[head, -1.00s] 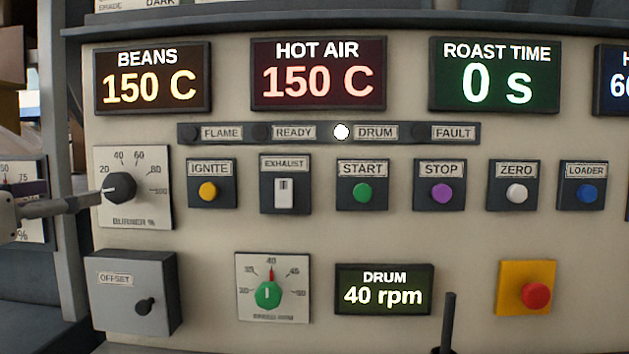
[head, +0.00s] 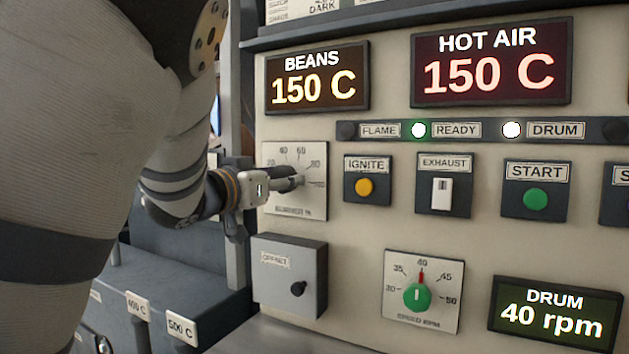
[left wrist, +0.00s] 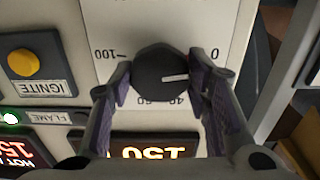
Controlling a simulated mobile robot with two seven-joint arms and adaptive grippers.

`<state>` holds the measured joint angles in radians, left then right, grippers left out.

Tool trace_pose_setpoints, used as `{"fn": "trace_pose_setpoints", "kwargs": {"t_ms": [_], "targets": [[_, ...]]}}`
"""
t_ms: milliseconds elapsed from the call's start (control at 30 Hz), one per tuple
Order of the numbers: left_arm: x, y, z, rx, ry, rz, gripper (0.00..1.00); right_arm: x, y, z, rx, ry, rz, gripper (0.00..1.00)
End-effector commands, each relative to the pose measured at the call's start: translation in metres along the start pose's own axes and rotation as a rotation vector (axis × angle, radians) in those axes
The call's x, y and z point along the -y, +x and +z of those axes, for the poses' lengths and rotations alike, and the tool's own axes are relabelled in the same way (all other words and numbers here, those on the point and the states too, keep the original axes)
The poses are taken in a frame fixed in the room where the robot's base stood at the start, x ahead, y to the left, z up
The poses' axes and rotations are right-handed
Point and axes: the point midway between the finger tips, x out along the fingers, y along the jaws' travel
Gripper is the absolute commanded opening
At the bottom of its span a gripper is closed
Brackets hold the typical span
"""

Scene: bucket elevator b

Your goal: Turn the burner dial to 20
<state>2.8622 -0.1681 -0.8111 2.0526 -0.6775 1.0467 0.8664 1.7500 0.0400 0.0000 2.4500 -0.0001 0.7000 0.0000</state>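The burner dial is a black knob on a white scale plate (head: 300,205) at the left of the panel. In the left wrist view the dial (left wrist: 160,68) appears upside down, its white pointer aimed right, toward the low end of the scale near 0. The 20 mark is hidden there by a finger. My left gripper (left wrist: 162,80) has its two purple-padded fingers on opposite sides of the knob, apparently touching it. In the head view my left gripper (head: 290,182) covers most of the knob. My right gripper is not in view.
The offset box (head: 290,275) sits just below the burner plate. The ignite button (head: 364,187) and exhaust switch (head: 440,193) are to its right. A green drum speed dial (head: 418,297) is lower right. The ready lamp (head: 418,130) glows green.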

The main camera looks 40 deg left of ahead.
Motion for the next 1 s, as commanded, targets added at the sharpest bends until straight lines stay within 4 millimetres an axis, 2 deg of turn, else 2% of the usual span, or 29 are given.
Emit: {"fn": "trace_pose_setpoints", "kwargs": {"t_ms": [367,1000], "targets": [[-0.0002,0.0,0.0002,0.0,0.048,0.0,0.16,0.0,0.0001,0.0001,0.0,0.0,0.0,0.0],[0.0002,0.0,0.0005,0.002,0.511,0.0,0.16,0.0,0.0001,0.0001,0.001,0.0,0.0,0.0]]}}
